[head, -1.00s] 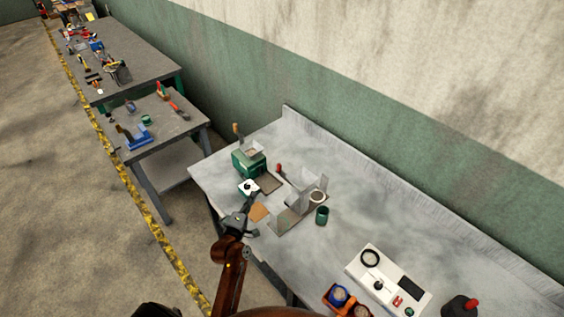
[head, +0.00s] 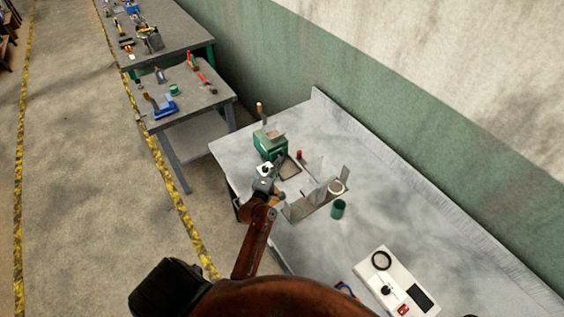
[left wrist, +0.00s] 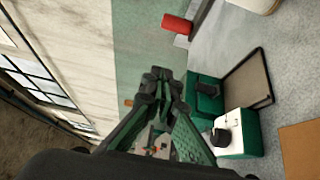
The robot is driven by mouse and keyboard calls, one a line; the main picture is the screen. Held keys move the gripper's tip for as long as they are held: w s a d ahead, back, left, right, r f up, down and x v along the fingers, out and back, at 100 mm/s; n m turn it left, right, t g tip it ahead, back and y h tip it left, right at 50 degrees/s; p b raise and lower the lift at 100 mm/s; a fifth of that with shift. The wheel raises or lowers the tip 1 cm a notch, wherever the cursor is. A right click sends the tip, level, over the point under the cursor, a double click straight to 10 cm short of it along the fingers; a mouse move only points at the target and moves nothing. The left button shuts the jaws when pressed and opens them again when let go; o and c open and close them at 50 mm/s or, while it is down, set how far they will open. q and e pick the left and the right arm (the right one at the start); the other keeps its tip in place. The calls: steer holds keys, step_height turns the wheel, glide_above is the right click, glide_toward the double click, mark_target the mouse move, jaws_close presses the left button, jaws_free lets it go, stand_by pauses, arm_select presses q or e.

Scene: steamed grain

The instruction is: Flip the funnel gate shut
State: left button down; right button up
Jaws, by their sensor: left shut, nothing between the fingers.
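In the left wrist view the red handle (left wrist: 177,24) sits on a short grey bar, above and apart from my fingertips. I cannot tell for sure which part is the funnel gate or how it is set. My left gripper (left wrist: 158,78) is shut and empty. In the head view my left gripper (head: 274,166) is close in front of the green machine, its tips partly hidden. My right gripper is not in view.
A white-topped box with a black knob (left wrist: 230,135) is close beside my fingers. A framed dark panel (left wrist: 248,82) lies beyond it. Grey upright plates (head: 318,190), a green cup (head: 338,209) and a white scale-like device (head: 395,284) stand to the right.

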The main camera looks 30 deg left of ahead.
mark_target(300, 155)
arm_select(q)
steer(key=w+d+p, duration=0.2)
steer(key=w, duration=0.5)
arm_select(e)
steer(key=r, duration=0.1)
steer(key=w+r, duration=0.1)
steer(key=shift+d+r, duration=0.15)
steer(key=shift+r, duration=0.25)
arm_select(q)
steer(key=shift+s+d, duration=0.1)
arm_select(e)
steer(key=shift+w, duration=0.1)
arm_select(q)
steer(key=d+p, duration=0.1)
steer(key=s+d+p, duration=0.1)
steer(key=d, duration=0.1)
steer(key=shift+s+d+r, duration=0.1)
steer(key=shift+s+d, duration=0.05)
steer(key=shift+d, duration=0.15)
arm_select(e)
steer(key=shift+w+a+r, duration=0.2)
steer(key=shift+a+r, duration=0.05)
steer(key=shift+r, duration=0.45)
